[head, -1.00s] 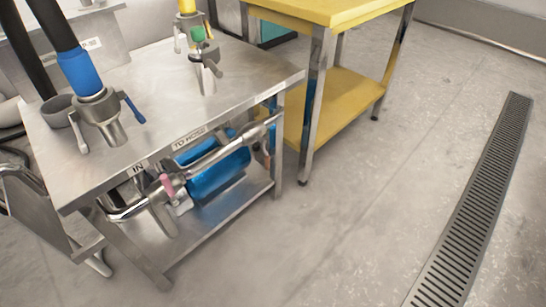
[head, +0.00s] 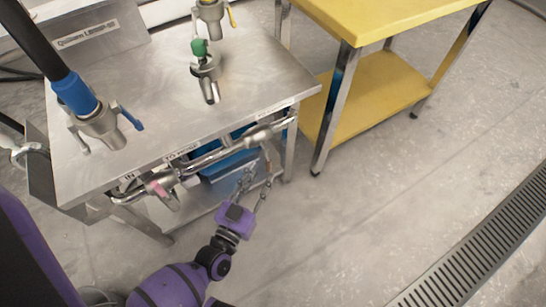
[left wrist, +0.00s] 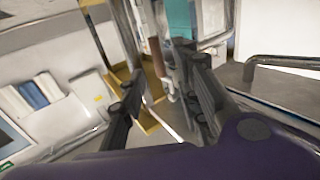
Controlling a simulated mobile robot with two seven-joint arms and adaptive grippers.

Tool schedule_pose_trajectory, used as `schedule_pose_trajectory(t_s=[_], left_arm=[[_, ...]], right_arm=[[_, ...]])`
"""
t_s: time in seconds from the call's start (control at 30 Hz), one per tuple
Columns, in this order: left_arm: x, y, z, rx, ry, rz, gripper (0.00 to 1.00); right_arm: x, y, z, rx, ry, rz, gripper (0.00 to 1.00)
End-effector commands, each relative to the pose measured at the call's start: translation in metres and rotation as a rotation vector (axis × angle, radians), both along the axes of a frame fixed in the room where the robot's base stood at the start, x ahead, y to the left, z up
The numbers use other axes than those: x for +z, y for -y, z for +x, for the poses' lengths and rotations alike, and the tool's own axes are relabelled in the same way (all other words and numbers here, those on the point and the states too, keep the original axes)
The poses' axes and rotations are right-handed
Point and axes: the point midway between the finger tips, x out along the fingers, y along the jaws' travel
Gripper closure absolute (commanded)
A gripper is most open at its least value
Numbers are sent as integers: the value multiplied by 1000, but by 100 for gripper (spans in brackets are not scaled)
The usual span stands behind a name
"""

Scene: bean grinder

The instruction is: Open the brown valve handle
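The brown valve handle (head: 267,154) hangs from the right end of the steel pipe (head: 205,160) under the front edge of the steel table. It is small in the head view and partly near my fingers. In the left wrist view a brown upright handle (left wrist: 157,57) shows between and beyond the fingertips. My left gripper (head: 259,176) is open, its two fingers apart, just below and in front of the handle. No contact with the handle can be made out. My right gripper is not in view.
The steel table (head: 150,75) carries valve fittings, one with a green knob (head: 198,47) and one on a blue-collared hose (head: 74,95). A pink handle (head: 158,189) sits on the pipe's left part. A yellow table (head: 390,15) stands at right. The floor is clear in front.

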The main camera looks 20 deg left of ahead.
Motion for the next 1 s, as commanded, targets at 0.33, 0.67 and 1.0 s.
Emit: schedule_pose_trajectory(t_s=[0.33, 0.67, 1.0], left_arm=[[-1, 4, 50, -1, 0, -1, 70], [0, 5, 57, -2, -1, -1, 70], [0, 5, 57, -2, 0, -1, 100]], right_arm=[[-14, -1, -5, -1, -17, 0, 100], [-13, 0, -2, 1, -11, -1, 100], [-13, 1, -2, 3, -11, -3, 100]])
